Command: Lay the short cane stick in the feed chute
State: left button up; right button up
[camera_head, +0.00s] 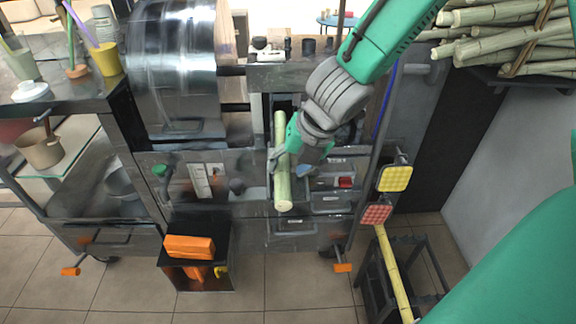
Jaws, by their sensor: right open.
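The short cane stick (283,190) is pale green and stands out lengthwise from the front middle of the steel press. Its near end points toward me and its far end is at a dark slot (284,103) in the press, which seems to be the feed chute. My right gripper (286,160) is open, with its green and grey fingers around the middle of the stick. The gripper hides part of the stick and of the slot, so I cannot tell whether the stick rests in the chute. My left gripper is not in view.
A large steel drum (175,65) is at the left of the press. Long canes (510,40) lie on a rack at upper right. Yellow and red pads (395,178) stand at the right. A black bin with orange blocks (190,246) is below. Cups stand at far left.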

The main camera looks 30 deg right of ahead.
jog(key=shift+s+a, duration=0.1)
jog(key=shift+a, duration=0.05)
jog(key=v, duration=0.3)
jog(key=shift+r, duration=0.15)
jog(key=shift+s+r, duration=0.35)
jog(key=shift+s+d+r, duration=0.1)
jog(key=shift+d+r, duration=0.15)
jog(key=shift+r, duration=0.7)
jog(key=v, duration=0.6)
jog(key=shift+f, duration=0.1)
